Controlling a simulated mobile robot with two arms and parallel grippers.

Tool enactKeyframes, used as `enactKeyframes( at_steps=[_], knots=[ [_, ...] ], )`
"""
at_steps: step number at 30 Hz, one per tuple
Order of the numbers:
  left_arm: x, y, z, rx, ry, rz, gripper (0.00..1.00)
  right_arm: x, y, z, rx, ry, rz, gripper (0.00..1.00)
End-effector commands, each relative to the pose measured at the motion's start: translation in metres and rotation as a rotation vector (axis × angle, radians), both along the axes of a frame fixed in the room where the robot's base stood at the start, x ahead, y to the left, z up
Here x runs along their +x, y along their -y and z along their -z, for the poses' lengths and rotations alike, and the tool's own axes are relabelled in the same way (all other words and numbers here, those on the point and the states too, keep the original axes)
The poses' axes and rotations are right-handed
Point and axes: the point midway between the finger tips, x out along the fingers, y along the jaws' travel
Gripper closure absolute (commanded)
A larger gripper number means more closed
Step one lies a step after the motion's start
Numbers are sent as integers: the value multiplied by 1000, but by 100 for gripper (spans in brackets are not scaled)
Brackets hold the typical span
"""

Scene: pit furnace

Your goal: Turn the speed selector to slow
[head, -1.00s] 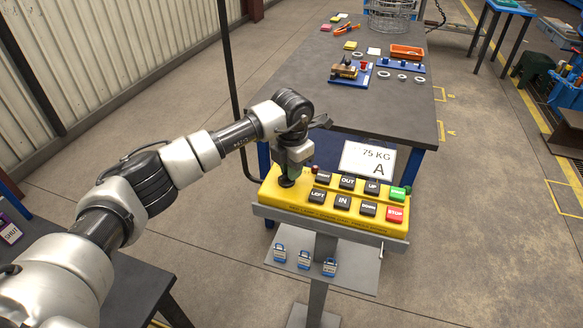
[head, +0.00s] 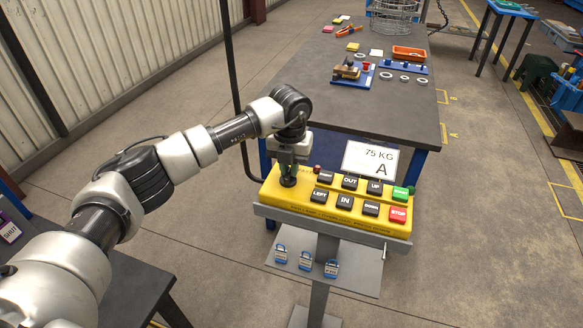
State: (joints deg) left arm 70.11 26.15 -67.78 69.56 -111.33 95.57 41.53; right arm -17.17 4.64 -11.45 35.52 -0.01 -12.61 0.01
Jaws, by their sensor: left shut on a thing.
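The yellow control box (head: 300,206) sits on a grey stand and carries black buttons, a green button and a red STOP button. The speed selector (head: 288,182) is a black knob at the left end of the box. My left gripper (head: 288,172) points down over it and is shut on it, and its fingers hide most of the knob. I cannot read which way the selector points. My right gripper is not in view.
A white sign reading 75 KG A (head: 371,161) stands behind the box. A dark workbench (head: 390,110) with small parts stands behind.

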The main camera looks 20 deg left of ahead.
Motion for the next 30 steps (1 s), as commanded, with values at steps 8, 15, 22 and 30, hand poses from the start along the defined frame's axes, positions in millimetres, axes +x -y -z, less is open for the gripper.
enactKeyframes(
  at_steps=[8, 15, 22, 30],
  knots=[
    [0, -4, -1, -1, 2, -233, 100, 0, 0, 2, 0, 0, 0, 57],
    [-1, -6, -1, -2, 2, -372, 100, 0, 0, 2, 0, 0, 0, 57],
    [-1, -7, -2, -2, 2, -441, 100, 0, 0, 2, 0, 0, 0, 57],
    [-1, -7, -2, -2, 2, -462, 100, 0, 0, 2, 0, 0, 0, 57]
  ],
)
